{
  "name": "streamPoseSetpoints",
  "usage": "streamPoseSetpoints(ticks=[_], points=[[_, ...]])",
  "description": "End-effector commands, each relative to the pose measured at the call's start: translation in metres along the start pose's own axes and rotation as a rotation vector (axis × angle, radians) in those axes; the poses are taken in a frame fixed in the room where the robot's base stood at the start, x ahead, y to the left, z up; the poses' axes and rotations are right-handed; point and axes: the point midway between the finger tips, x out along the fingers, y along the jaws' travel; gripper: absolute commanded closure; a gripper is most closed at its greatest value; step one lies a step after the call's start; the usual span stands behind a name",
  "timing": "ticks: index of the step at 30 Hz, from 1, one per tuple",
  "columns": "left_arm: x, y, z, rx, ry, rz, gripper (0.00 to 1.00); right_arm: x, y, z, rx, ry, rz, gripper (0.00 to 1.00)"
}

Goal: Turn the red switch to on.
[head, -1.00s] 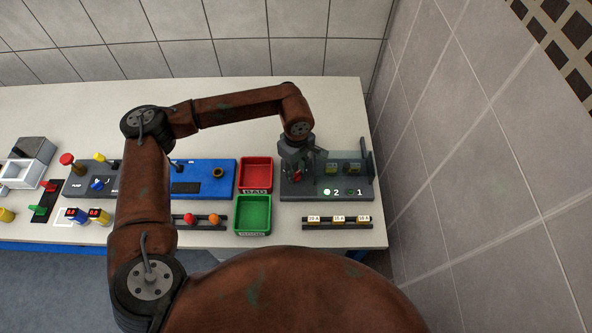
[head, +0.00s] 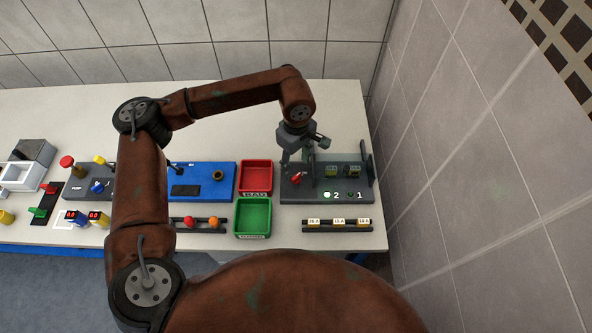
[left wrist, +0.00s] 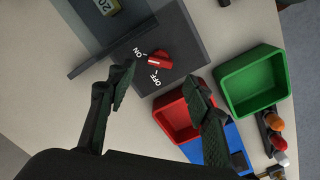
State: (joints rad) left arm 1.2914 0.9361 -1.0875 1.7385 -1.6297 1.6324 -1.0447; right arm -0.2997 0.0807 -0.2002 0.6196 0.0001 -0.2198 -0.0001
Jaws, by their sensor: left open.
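The red switch (head: 296,178) is a small red rotary knob on a dark grey panel (head: 287,195) at the right of the table. In the left wrist view the red knob (left wrist: 159,59) sits beside white ON and OFF labels; I cannot tell for sure which one it points to. My left gripper (head: 299,162) is above and behind the knob in the head view, its fingers apart and empty. In the left wrist view the open fingers of my left gripper (left wrist: 162,78) lie to either side of the knob, clear of it. My right gripper is not in view.
The panel also bears lights marked 2 and 1; the one by 2 (head: 327,195) glows. A red bin (head: 255,193) and a green bin (head: 252,234) stand left of it. A rack of labelled blocks (head: 337,227) lies in front. A tiled wall is close on the right.

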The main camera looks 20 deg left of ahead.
Motion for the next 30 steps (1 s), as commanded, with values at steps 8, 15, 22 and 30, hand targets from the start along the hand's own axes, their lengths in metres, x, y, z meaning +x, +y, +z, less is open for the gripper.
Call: streamPoseSetpoints(ticks=[8, 15, 22, 30], points=[[-0.046, 0.000, 0.000, -0.001, 0.001, 0.001, 0.54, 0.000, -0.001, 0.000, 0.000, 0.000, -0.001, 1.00], [-0.057, 0.000, 0.000, 0.000, -0.001, -0.001, 0.54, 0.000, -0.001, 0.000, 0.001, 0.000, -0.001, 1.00], [-0.057, 0.000, 0.000, 0.000, -0.001, -0.001, 0.54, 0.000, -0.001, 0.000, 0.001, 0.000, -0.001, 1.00], [-0.059, 0.000, 0.000, 0.000, 0.000, 0.000, 0.54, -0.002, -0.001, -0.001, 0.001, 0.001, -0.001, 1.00]])
